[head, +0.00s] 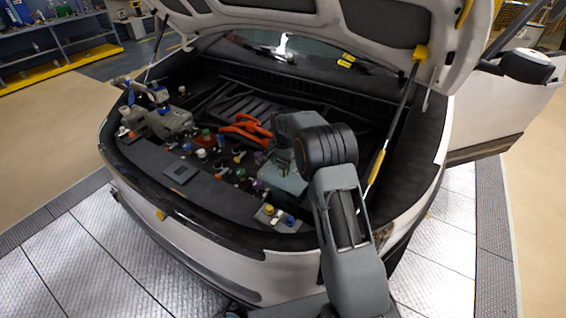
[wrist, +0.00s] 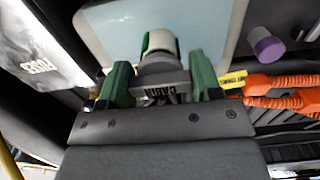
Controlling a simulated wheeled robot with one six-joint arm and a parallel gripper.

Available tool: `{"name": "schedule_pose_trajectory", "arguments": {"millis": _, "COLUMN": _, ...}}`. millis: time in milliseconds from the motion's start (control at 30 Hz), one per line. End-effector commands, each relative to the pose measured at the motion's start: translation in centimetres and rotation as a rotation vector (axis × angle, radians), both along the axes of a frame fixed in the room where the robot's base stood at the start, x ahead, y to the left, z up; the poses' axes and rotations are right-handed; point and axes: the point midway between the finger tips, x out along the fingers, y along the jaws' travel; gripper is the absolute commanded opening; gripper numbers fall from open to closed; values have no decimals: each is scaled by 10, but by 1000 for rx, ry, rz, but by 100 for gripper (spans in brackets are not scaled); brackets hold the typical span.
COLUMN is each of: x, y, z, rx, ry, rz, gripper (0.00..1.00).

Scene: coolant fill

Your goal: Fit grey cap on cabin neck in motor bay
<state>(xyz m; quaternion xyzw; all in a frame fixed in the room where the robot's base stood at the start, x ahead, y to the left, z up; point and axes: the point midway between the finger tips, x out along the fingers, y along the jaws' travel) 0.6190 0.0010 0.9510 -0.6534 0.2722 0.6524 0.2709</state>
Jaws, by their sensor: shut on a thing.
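In the wrist view my gripper (wrist: 161,78) has its green fingers on either side of a dark grey rounded piece, which looks like the grey cap (wrist: 162,64), and is shut on it. A pale grey short cylinder (wrist: 160,41) shows just beyond it, against a pale blue tank-like surface (wrist: 112,28). In the head view my arm reaches into the right side of the motor bay, over a pale green-grey tank (head: 284,182); the fingertips and cap are hidden.
A purple-topped part (wrist: 266,46) and orange ribbed cables (wrist: 280,84) lie right of the gripper. A FUSE-marked panel (wrist: 38,48) is at left. Several coloured caps crowd the bay's front, with a yellow one (head: 268,210) near my arm. The raised hood (head: 385,25) and its strut (head: 392,130) border the arm.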

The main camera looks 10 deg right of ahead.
Motion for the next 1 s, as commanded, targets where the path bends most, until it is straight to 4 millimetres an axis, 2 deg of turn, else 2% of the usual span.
{"name": "schedule_pose_trajectory", "arguments": {"millis": 500, "x": 0, "y": 0, "z": -14, "rx": 0, "ry": 0, "rz": 0, "gripper": 32}}
{"name": "schedule_pose_trajectory", "arguments": {"millis": 533, "x": 0, "y": 0, "z": -13, "rx": 0, "ry": 0, "rz": 0, "gripper": 60}}
{"name": "schedule_pose_trajectory", "arguments": {"millis": 833, "x": 0, "y": 0, "z": -13, "rx": 0, "ry": 0, "rz": 0, "gripper": 88}}
{"name": "schedule_pose_trajectory", "arguments": {"millis": 1000, "x": 0, "y": 0, "z": -13, "rx": 0, "ry": 0, "rz": 0, "gripper": 88}}
